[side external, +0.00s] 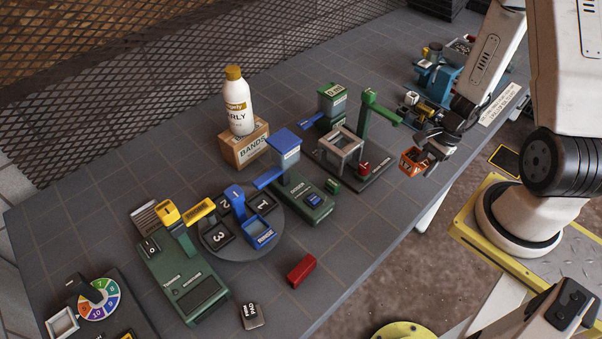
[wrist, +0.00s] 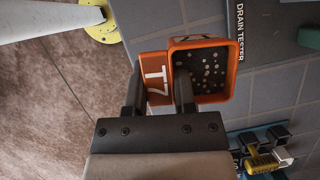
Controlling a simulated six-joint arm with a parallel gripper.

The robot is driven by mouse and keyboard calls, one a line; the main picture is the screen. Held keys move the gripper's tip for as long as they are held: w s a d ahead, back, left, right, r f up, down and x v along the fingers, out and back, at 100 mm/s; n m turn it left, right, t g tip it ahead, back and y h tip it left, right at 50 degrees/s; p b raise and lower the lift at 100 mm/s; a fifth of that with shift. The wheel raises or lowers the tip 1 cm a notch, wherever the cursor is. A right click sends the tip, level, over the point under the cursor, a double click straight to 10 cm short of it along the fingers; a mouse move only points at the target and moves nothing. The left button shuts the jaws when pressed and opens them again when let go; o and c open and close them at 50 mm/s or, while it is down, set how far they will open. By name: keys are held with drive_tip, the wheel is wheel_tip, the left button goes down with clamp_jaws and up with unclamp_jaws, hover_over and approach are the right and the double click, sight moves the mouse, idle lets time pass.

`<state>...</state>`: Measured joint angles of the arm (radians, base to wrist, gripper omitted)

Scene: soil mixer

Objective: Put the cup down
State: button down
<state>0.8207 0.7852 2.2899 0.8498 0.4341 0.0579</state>
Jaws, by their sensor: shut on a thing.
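The cup (side external: 411,162) is a small orange square cup. In the wrist view the cup (wrist: 232,85) shows its open top and a dark bottom dotted with small light holes. My gripper (wrist: 158,92) is shut on this block, one dark finger on each side. The farther finger reaches into the cup's near wall area. In the side view my gripper (side external: 432,151) holds the cup near the table's front edge, right of the drain tester (side external: 371,181). Its height above the table is hard to tell.
A turntable (side external: 276,226) with a blue cup (side external: 259,232) stands mid-table, between green machines. A red block (side external: 301,270) lies near the front edge. A white bottle (side external: 236,108) stands on a box (side external: 246,147). Bare tabletop (side external: 385,215) lies left of the held cup.

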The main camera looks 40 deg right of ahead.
sight(424, 163)
drive_tip(key=shift+r, duration=1.65)
